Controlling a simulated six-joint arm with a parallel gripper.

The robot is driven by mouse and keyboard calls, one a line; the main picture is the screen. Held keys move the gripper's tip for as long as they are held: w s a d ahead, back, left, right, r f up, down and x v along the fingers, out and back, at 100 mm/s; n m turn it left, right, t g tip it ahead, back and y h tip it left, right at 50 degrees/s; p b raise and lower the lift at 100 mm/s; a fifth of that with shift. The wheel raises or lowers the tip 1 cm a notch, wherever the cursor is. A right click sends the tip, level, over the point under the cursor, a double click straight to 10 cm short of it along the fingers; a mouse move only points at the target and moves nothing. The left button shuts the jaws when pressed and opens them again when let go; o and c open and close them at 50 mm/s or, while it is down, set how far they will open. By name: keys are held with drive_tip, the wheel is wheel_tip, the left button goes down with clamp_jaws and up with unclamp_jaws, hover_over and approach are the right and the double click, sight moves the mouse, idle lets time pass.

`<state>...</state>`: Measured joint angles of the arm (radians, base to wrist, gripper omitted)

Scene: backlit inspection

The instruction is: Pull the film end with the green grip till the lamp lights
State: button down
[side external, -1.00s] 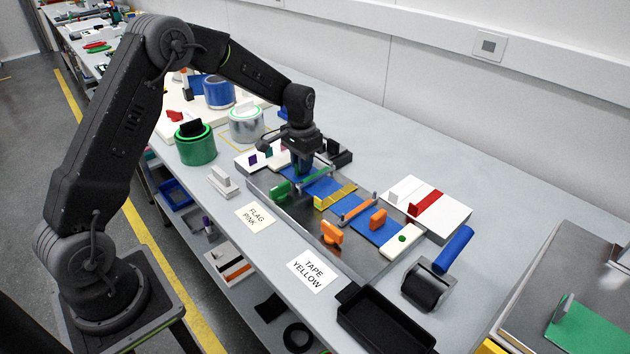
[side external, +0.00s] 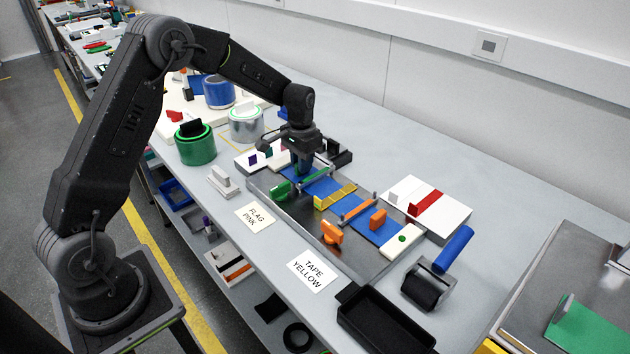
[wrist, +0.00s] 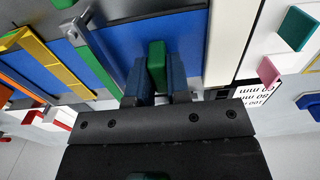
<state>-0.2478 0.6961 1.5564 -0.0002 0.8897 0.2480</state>
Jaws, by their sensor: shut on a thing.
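My gripper (side external: 305,170) is at the far end of the blue film (side external: 322,187). In the wrist view its two blue fingers (wrist: 157,82) are shut on the upright green grip (wrist: 156,55), one finger on each side. The fingers mostly hide this grip in the side view. The blue film (wrist: 185,30) runs along a metal plate, beneath a green bar, a yellow frame and an orange bar. A small green dot, perhaps the lamp (side external: 402,239), sits on a white block at the near end; I cannot tell whether it is lit.
An orange upright tab (side external: 378,219) stands on the film's near part. Green (side external: 281,190) and orange (side external: 332,232) knobs stand along the plate's left edge. A blue-handled roller (side external: 440,265), a black tray (side external: 385,325) and a white block with a red stripe (side external: 426,203) lie nearby.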

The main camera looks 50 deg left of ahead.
drive_tip(key=shift+a, duration=0.3)
idle(0.8)
drive_tip(key=shift+d, duration=0.1)
idle(0.4)
drive_tip(key=c, duration=1.1)
unclamp_jaws()
drive_tip(key=shift+d, duration=0.1)
drive_tip(key=shift+r, duration=3.5)
